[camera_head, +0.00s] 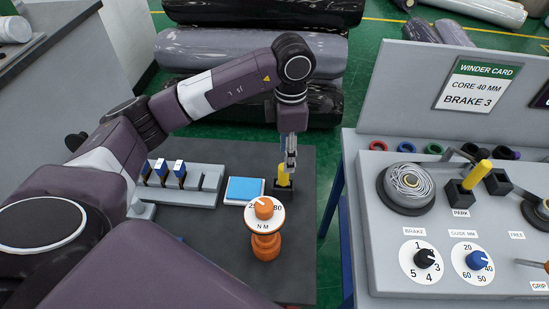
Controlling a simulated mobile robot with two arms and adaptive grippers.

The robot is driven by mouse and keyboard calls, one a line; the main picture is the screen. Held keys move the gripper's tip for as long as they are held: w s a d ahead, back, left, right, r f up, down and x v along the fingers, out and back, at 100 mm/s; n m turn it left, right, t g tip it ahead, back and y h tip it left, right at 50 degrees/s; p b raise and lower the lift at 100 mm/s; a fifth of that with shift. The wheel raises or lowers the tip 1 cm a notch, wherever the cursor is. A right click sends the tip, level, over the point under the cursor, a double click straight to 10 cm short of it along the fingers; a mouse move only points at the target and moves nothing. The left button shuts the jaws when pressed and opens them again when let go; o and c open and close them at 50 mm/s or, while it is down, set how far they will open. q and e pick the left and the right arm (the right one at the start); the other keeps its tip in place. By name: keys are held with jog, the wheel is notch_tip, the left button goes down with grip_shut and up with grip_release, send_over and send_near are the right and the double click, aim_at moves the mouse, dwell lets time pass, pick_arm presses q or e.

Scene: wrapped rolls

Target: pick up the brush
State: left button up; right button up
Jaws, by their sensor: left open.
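No thing shows clearly as a brush. A yellow upright handle (283,178) stands in a small black base (282,188) on the dark table; I cannot tell whether this is the brush. My left gripper (291,161) points down right above the handle, its fingers at or just behind the handle's top. It is open, and I cannot tell whether a finger touches the handle. A similar yellow handle (476,174) stands in a black block by the PARK label on the grey panel. My right gripper is not in view.
A blue pad (245,189) and an orange dial tool (265,230) stand close to the yellow handle. A grey rack (205,182) with blue-topped pieces is at left. The grey panel (400,282) borders the right. Wrapped rolls (320,52) lie behind. The table's front right is bare.

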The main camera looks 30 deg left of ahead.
aim_at(283, 180)
pick_arm(q)
jog(key=f, duration=0.1)
jog(key=f+p, duration=0.1)
jog(key=shift+s+d+f, duration=0.15)
jog(key=shift+s+f, duration=0.15)
jog(key=shift+s+a+f+p, duration=0.1)
jog(key=shift+a+f+p, duration=0.05)
jog(key=shift+f+p, duration=0.4)
jog(key=shift+s+a+f+p, duration=0.1)
jog(key=shift+f+p, duration=0.35)
jog(key=shift+p, duration=0.1)
notch_tip(283, 180, down, 3)
jog(key=shift+w+a+r+p, duration=0.1)
jog(key=shift+w+p, duration=0.05)
jog(key=shift+p, duration=0.2)
jog(key=c, duration=0.6)
grip_shut()
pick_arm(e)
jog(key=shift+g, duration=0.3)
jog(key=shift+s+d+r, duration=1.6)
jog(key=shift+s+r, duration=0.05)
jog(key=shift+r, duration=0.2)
